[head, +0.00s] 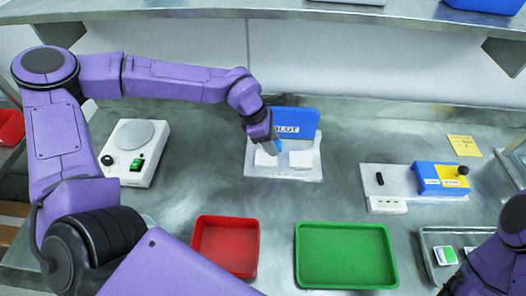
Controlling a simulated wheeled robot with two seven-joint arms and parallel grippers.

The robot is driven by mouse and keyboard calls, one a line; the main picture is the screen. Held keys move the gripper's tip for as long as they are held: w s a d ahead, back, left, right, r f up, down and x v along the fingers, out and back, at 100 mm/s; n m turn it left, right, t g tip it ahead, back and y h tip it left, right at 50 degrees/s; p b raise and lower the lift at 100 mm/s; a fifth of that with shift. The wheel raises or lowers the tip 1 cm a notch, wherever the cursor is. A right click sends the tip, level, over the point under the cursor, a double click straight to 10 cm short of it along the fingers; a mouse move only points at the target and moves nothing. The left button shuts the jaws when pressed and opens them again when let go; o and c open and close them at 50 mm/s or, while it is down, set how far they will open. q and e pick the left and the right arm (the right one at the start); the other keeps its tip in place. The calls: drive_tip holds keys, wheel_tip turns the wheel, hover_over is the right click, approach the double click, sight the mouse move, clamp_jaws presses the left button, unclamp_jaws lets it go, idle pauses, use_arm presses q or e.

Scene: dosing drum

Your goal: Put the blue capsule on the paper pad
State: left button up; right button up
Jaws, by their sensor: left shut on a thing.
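My left gripper (269,146) reaches down in front of a blue upright board (296,123) marked "BLOT". It is shut on the blue capsule (279,146), of which only a small light-blue bit shows beside the fingers. Two white paper pads lie on a pale plate (283,175) at the foot of the board: a left pad (265,160), right below the gripper, and a right pad (301,160). I cannot tell whether the capsule touches a pad. My right gripper is not in view; only part of that arm shows at the lower right.
A round-topped white device (134,170) stands at the left. A red tray (226,268) and a green tray (346,283) lie in front. A blue-and-yellow device (440,178) stands at the right, near a yellow note (464,145). A shelf (290,10) runs above.

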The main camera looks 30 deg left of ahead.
sight(267, 157)
use_arm(q)
drive_tip(key=f, duration=0.1)
drive_tip(key=w+a+f, duration=0.1)
drive_tip(key=f, duration=0.1)
drive_tip(key=shift+w+a+f+b, duration=0.2)
drive_tip(key=shift+a+f+b, duration=0.05)
drive_tip(key=shift+a+b, duration=0.15)
drive_tip(key=shift+w+a+f, duration=0.1)
drive_tip(key=shift+a+f, duration=0.05)
drive_tip(key=shift+f, duration=0.1)
drive_tip(key=f+b, duration=0.2)
drive_tip(key=a+f+b, duration=0.1)
drive_tip(key=f+b, duration=0.1)
drive_tip(key=shift+s+a+f, duration=0.2)
drive_tip(key=shift+w+f+b, duration=0.1)
drive_tip(key=shift+b, duration=0.25)
drive_tip(key=shift+w, duration=0.15)
drive_tip(key=shift+d, duration=0.1)
use_arm(e)
wheel_tip(267, 157, down, 7)
drive_tip(key=shift+w+r, duration=0.2)
drive_tip(key=shift+d, duration=0.1)
use_arm(q)
drive_tip(key=o, duration=1)
